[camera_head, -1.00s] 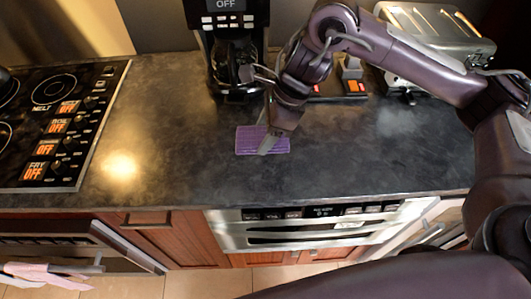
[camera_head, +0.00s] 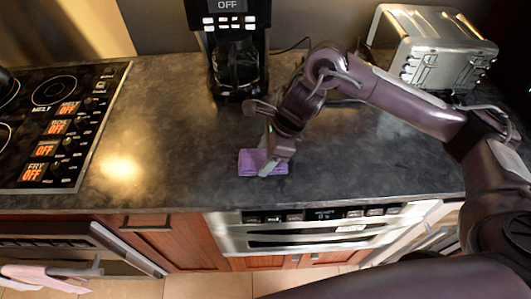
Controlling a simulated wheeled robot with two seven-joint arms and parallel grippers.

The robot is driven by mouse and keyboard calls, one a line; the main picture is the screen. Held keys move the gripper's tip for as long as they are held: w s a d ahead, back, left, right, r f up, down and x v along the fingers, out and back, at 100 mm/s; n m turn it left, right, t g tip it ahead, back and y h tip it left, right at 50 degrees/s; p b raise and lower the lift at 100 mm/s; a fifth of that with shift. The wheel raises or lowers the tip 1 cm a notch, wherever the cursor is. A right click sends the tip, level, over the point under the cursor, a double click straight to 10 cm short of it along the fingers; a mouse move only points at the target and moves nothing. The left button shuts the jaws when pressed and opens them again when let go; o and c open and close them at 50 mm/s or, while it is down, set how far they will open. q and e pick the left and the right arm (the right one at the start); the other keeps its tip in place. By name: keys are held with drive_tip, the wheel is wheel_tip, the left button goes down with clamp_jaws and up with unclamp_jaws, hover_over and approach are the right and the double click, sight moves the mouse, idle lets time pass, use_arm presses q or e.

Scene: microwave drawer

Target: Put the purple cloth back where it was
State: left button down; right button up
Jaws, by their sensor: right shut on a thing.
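The purple cloth (camera_head: 250,162) lies on the dark countertop (camera_head: 190,130), in front of the coffee maker and near the counter's front edge. My right gripper (camera_head: 270,168) reaches down onto the cloth and is shut on it. The cloth looks slightly bunched at the fingers. Part of the cloth is hidden behind the fingers. My left gripper is not in view.
A coffee maker (camera_head: 235,60) stands behind the cloth. A toaster (camera_head: 430,45) is at the back right. A cooktop (camera_head: 60,120) is at the left. A microwave drawer (camera_head: 320,232) sits under the counter edge. Counter left of the cloth is clear.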

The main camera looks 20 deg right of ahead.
sight(263, 157)
drive_tip(key=o, duration=1.1)
drive_tip(key=shift+r+p, duration=0.25)
drive_tip(key=shift+p, duration=0.15)
drive_tip(key=b+v, duration=0.1)
drive_tip(key=v, duration=0.1)
drive_tip(key=shift+d+r, duration=0.2)
drive_tip(key=shift+r, duration=0.05)
drive_tip(key=p+v, duration=0.1)
drive_tip(key=v, duration=0.8)
drive_tip(key=shift+s, duration=0.1)
